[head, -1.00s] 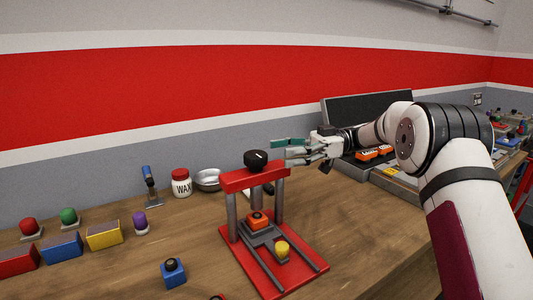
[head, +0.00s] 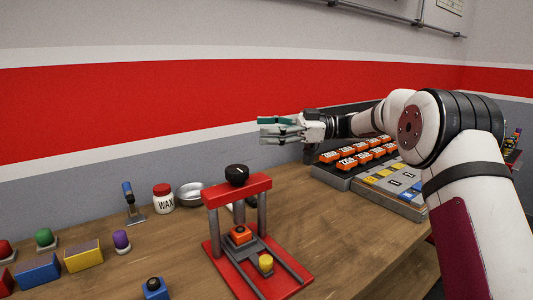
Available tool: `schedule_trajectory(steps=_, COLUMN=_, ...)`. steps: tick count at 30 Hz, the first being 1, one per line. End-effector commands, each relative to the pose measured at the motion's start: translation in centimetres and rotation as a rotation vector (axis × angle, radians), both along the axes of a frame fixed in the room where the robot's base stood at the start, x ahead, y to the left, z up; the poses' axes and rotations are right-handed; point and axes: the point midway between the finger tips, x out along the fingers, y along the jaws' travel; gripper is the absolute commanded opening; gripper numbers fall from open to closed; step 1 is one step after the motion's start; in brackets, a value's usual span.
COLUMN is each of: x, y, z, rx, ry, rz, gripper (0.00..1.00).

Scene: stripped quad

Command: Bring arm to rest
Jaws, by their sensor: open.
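My gripper (head: 262,130) is at the end of my arm, which reaches in from the right in the head view. It is raised above the workbench (head: 330,228), in front of the wall, with its fingers pointing left. It is open and I see nothing held in it. A red press frame (head: 240,190) with a black knob (head: 236,174) on top stands on the bench below and left of my gripper, apart from it.
An open case with orange numbered blocks (head: 347,162) stands under and behind my arm. A wax jar (head: 163,197), a metal bowl (head: 190,193) and a blue-handled tool (head: 129,200) stand at the back left. Coloured boxes (head: 84,256) lie farther left. Bench to the press's right is clear.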

Motion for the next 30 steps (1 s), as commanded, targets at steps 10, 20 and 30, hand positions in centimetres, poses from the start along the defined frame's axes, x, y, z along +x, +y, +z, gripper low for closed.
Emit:
schedule_trajectory(steps=10, x=3.6, y=-1.9, z=15.7, rx=0.031, ry=-0.191, rz=-0.785, gripper=0.64)
schedule_trajectory(steps=20, x=-3.3, y=-13.1, z=18.7, rx=-0.146, ry=-0.039, rz=-1.443, gripper=0.64)
schedule_trajectory(steps=30, x=-21.9, y=-20.8, z=9.1, rx=-0.502, ry=0.443, rz=-1.761, gripper=0.64)
